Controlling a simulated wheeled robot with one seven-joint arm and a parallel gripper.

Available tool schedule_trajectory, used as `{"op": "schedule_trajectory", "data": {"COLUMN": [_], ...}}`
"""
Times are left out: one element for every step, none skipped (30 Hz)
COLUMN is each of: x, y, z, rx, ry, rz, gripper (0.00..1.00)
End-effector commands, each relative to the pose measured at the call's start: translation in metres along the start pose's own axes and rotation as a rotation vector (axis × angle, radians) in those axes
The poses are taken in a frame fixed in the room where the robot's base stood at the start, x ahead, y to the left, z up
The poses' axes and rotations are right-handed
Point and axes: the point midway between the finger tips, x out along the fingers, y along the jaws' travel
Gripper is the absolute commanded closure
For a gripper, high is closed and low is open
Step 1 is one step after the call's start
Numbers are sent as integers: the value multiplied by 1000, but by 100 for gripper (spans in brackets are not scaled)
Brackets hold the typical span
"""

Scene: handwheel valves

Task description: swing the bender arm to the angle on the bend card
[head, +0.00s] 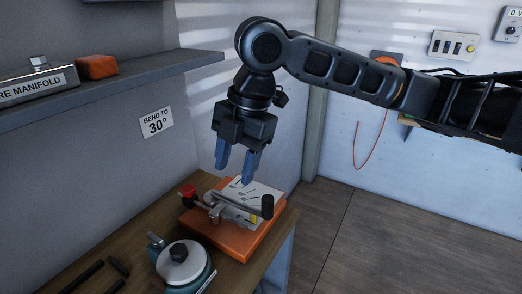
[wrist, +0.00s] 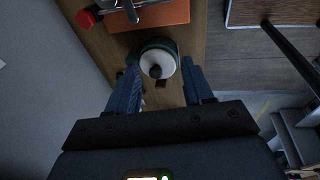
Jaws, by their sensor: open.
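The bender has an orange base (head: 225,237) on the wooden bench, with a white marked plate (head: 252,192) on top. A metal bender arm (head: 238,203) lies across it, with an upright black grip (head: 267,206) at its right end. A red knob (head: 188,191) is at the left; it also shows in the wrist view (wrist: 85,18). The bend card (head: 157,123) on the wall reads "BEND TO 30°". My gripper (head: 236,170) hangs fingers down above the bender, open and empty, apart from the arm. I cannot read the arm's angle on the plate.
A teal device with a white round top (head: 182,262) and black knob stands at the bench front. Dark rods (head: 85,276) lie left of it. A wall shelf (head: 110,93) holds a labelled manifold box (head: 38,85) and an orange block (head: 97,67). Floor at right is clear.

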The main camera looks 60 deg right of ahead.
Motion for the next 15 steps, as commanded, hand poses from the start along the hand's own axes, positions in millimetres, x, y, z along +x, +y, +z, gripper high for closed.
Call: {"op": "schedule_trajectory", "data": {"x": [-4,-6,-8,-10,-11,-12,-13,-13,-13,-12,-10,-8,-6,-4,0], "y": [-12,-18,-25,-30,-34,-38,-40,-42,-44,-44,-45,-45,-45,-46,-46], "z": [18,25,34,40,44,49,52,53,55,56,56,56,56,56,57], "rx": [3,2,5,6,6,7,8,8,8,8,9,8,9,9,9], "ry": [-49,-70,-94,-108,-119,-132,-139,-143,-147,-148,-149,-148,-147,-146,-146], "rz": [-46,-72,-101,-120,-136,-152,-162,-169,-175,-177,-179,-179,-179,-178,-177], "gripper": [49,49,49,49,49,49,49,49,49,49,49,49,49,49,49]}}
